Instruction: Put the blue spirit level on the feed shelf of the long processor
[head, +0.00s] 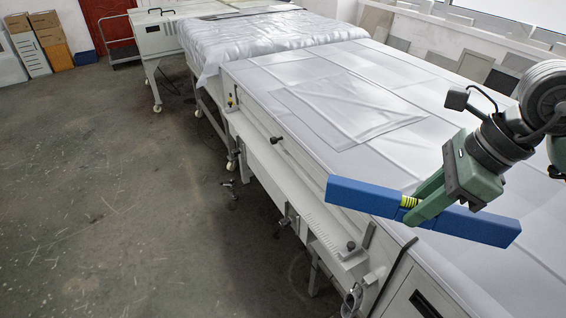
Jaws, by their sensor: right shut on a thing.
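The blue spirit level (463,222) is a long blue bar with a yellow-green vial near its middle. My right gripper (418,205) comes in from the right and is shut around the level's middle, hiding part of it. The level looks held in the air over the near part of the long processor (300,82), a long white machine with a pale covered top. A narrow pale shelf (285,182) runs along the machine's left side, lower than the top; it looks like the feed shelf. The level's left end lies near this side in the picture. My left gripper is out of view.
Small knobs and a black handle (276,141) stick out of the machine's left side. Bare concrete floor (110,200) lies open on the left. Flat panels (480,68) lean against the back right wall. Boxes (48,28) stand at the far left.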

